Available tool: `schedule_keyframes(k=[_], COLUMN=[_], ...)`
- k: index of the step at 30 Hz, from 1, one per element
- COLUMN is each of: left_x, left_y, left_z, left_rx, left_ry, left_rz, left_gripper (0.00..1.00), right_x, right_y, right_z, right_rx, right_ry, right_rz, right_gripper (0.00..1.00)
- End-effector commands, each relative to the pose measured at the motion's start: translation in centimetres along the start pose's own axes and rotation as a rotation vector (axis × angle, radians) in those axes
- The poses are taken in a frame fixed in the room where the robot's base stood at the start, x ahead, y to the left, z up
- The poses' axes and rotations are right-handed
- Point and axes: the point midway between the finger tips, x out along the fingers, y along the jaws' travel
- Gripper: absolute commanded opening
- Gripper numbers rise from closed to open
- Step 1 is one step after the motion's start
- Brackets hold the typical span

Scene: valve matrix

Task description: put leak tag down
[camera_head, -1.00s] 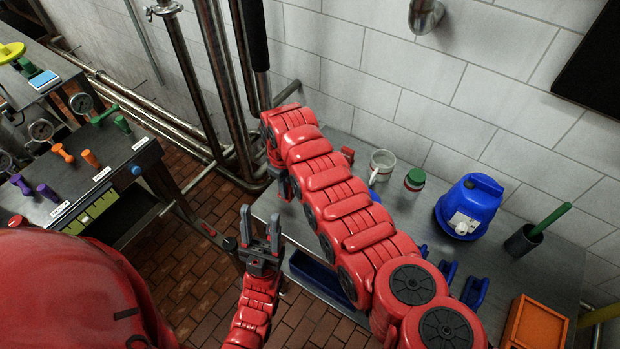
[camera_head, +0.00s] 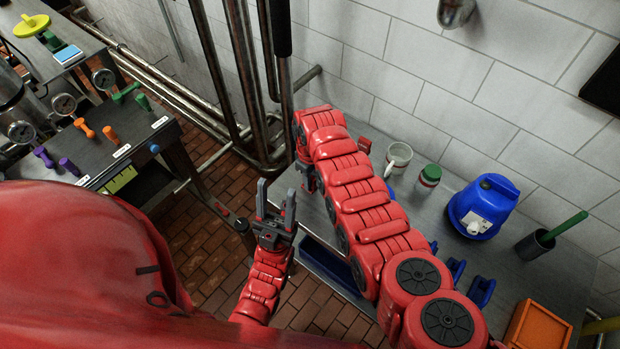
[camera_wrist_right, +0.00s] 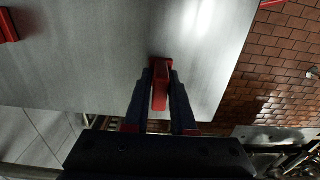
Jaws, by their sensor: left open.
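The leak tag (camera_wrist_right: 160,86), a small red piece, sits between the two fingers of my right gripper (camera_wrist_right: 161,72) in the right wrist view. The fingers press on both its sides, above the grey metal bench (camera_wrist_right: 90,60) near its edge. I cannot tell whether the tag touches the bench. In the head view my right arm hides the tag and most of that gripper. My left gripper (camera_head: 276,202) is open and empty, over the brick floor at the bench's left end.
A mug (camera_head: 398,158), a green-lidded jar (camera_head: 428,180), a blue container (camera_head: 481,207), a dark cup with a green stick (camera_head: 541,240) and an orange tray (camera_head: 538,328) are on the bench. Another red piece (camera_head: 364,144) lies near the wall. A valve panel (camera_head: 105,145) stands at left.

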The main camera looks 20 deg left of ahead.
Motion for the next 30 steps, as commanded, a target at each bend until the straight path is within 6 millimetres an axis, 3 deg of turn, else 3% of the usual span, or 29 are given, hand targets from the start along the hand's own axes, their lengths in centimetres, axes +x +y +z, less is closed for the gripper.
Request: schedule_keyframes(k=[1, 3, 4, 17, 25, 30], left_x=[0.1, 0.1, 0.1, 0.3, -0.2, -1.9], left_y=[0.0, 0.0, 0.0, 0.0, 0.0, 0.1], left_z=[0.0, 0.0, 0.0, -0.1, 0.0, 0.3], left_rx=[0.0, 0.0, 0.0, 0.0, 0.0, 0.0], left_ry=[0.0, 0.0, 0.0, 0.001, 0.0, 0.0], left_rz=[0.0, 0.0, 0.0, 0.0, 0.0, 0.0], left_gripper=[0.5, 0.5, 0.5, 0.5, 0.5, 0.5], right_x=[-0.1, -0.1, -0.1, -0.8, -3.5, -6.9], right_y=[0.0, 0.0, 0.0, 0.1, 0.1, 0.1], right_z=[0.0, 0.0, -0.1, -0.2, -0.1, -0.2], right_rx=[-0.001, -0.001, -0.001, -0.001, 0.001, -0.001], right_ry=[0.0, 0.001, 0.001, 0.004, 0.006, 0.007], right_rz=[0.0, 0.0, 0.0, 0.003, 0.004, 0.004], right_gripper=[0.35, 0.48, 0.49, 0.49, 0.49, 0.49])
